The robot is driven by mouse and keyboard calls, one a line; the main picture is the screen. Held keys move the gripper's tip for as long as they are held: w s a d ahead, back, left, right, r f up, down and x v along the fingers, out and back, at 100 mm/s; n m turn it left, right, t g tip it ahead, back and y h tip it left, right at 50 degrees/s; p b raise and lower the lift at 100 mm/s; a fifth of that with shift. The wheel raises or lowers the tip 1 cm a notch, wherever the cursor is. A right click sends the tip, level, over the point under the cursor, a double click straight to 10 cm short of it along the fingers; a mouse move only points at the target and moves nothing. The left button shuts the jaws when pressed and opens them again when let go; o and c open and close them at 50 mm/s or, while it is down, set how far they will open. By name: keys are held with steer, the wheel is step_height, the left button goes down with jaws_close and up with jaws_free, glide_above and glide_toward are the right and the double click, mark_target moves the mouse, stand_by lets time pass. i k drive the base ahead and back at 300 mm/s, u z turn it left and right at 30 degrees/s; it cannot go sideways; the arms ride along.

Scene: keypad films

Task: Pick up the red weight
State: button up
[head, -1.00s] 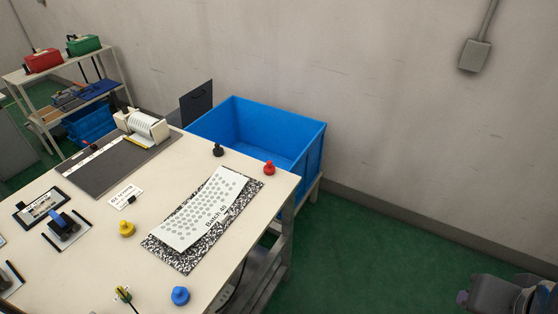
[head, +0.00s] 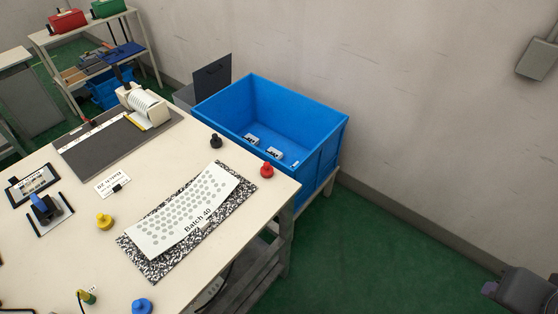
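The red weight (head: 267,170) is a small knobbed piece standing upright near the far right corner of the cream table (head: 80,235). It is just right of the speckled board (head: 245,183), apart from the other weights. Part of my arm (head: 525,292) shows at the lower right edge, over the green floor and well away from the weight. The fingertips cannot be made out, so the gripper's state is hidden.
A black weight (head: 215,140), a yellow weight (head: 104,222) and a blue weight (head: 142,306) stand on the table around the board and its perforated film sheet (head: 185,212). A blue bin (head: 335,150) stands behind the table's right corner. Green floor (head: 375,250) is open at right.

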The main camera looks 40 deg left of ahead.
mark_target(267, 170)
steer(key=i, duration=2.3)
steer(key=u, duration=2.8)
